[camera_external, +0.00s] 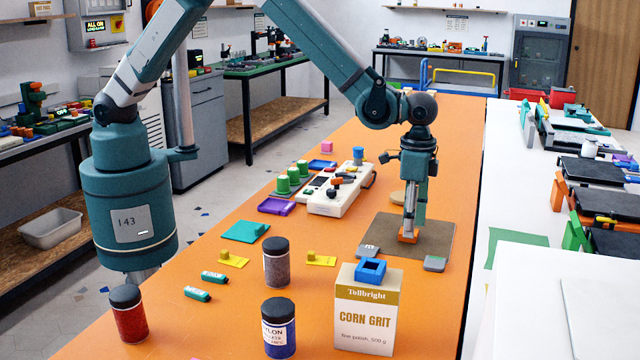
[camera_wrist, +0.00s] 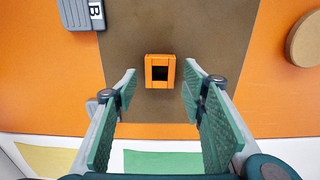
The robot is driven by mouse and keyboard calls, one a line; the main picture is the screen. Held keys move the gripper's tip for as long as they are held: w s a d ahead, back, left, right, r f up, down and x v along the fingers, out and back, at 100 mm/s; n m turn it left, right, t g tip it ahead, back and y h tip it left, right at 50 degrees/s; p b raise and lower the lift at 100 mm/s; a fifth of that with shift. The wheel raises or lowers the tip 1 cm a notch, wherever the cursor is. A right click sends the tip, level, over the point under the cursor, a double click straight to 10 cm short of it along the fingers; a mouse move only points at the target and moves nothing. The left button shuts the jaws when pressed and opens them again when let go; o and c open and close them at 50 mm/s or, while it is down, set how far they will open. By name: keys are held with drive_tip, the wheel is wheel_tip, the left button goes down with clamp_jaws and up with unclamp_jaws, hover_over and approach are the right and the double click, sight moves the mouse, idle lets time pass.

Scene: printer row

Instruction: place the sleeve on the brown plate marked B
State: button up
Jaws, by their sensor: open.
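An orange square sleeve (camera_external: 407,238) with a dark square hole sits on a flat brown plate (camera_external: 440,232). The sleeve shows centrally in the wrist view (camera_wrist: 160,61), with the brown plate (camera_wrist: 130,35) around it. A grey tag lettered B (camera_wrist: 82,14) lies at the plate's edge. My gripper (camera_external: 411,222) points down just over the sleeve. In the wrist view its two fingers (camera_wrist: 160,82) are spread wide, one to each side, with clear gaps to the sleeve. A blue square piece with a square opening (camera_external: 370,270) sits on the Corn Grit box.
The Corn Grit box (camera_external: 364,318) and dark-lidded jars (camera_external: 277,262) stand in the foreground. A white control box (camera_external: 335,195) lies left of the plate. A second grey tag (camera_external: 434,263) is at its front right corner. A round tan disc (camera_external: 398,198) lies behind.

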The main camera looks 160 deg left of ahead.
wheel_tip(320, 180, up, 11)
drive_tip(key=shift+f+p, duration=0.2)
drive_tip(key=shift+p, duration=0.15)
idle(0.7)
drive_tip(key=w+d+r+m+t, duration=0.1)
drive_tip(key=d+r, duration=0.6)
drive_tip(key=d, duration=0.6)
drive_tip(key=w+d+r+m+t+y, duration=0.1)
drive_tip(key=d+r+m, duration=0.1)
drive_tip(key=d+r, duration=0.75)
drive_tip(key=w+d+r+m+t, duration=0.1)
drive_tip(key=d+r, duration=0.4)
drive_tip(key=d, duration=1)
drive_tip(key=s+d+r+m+t, duration=0.15)
drive_tip(key=s+d, duration=0.25)
drive_tip(key=d, duration=0.5)
drive_tip(key=s+d+r+m, duration=0.1)
drive_tip(key=s+d+r, duration=0.1)
drive_tip(key=s+d, duration=0.5)
drive_tip(key=s+d+f+m+t, duration=0.1)
drive_tip(key=s+d+f, duration=0.1)
drive_tip(key=s+d, duration=0.3)
drive_tip(key=s+d+f+m+t+h, duration=0.1)
drive_tip(key=s+d, duration=0.4)
drive_tip(key=d, duration=0.5)
drive_tip(key=shift+d+f+t, duration=0.25)
drive_tip(key=shift+f+t, duration=0.1)
drive_tip(key=shift+f, duration=0.2)
